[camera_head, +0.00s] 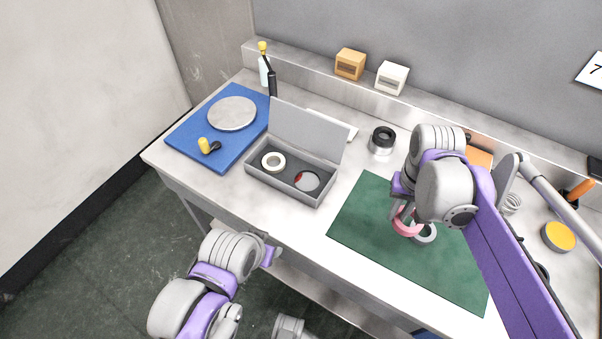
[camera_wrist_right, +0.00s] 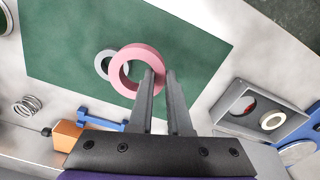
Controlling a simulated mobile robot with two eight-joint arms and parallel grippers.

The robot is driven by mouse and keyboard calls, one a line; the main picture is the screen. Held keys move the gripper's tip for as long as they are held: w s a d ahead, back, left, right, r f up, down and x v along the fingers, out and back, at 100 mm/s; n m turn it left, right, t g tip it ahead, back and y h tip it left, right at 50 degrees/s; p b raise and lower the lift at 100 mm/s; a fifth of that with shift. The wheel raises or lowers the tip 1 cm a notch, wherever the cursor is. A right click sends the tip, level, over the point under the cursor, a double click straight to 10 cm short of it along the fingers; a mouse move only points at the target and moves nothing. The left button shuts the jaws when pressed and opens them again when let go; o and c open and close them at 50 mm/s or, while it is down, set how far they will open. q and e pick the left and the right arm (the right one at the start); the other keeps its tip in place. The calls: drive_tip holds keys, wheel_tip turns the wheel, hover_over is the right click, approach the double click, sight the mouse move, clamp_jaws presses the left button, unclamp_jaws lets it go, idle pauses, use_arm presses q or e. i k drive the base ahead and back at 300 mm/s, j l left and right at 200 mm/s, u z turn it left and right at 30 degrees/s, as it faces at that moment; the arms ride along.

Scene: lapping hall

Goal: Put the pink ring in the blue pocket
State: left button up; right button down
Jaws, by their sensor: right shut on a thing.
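The pink ring (camera_head: 407,229) is held by its rim in my right gripper (camera_head: 399,209), over the green mat. In the right wrist view the pink ring (camera_wrist_right: 121,66) is at the tips of my right gripper (camera_wrist_right: 163,74) and partly overlaps a grey ring. The grey open-lidded box (camera_head: 258,178) stands left of the mat; the right wrist view shows the box (camera_wrist_right: 284,134) too. In it are a cream ring (camera_head: 264,162) and a grey disc (camera_head: 309,182) with a red patch beside it. I cannot make out a blue pocket. My left gripper (camera_head: 271,254) is low, before the table; its jaws are unclear.
The grey ring (camera_head: 429,238) lies on the green mat (camera_head: 355,220). A blue mat (camera_head: 188,133) with a round plate (camera_head: 232,113) is at left. A black-and-silver cylinder (camera_head: 382,140) stands behind. The raised lid (camera_head: 305,135) edges the box's back. Bare table lies between box and green mat.

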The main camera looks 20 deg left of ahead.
sight(307, 182)
drive_tip(key=i+j+z, duration=0.25)
drive_tip(key=j, duration=0.65)
drive_tip(key=j+z, duration=0.2)
drive_tip(key=j, duration=0.7)
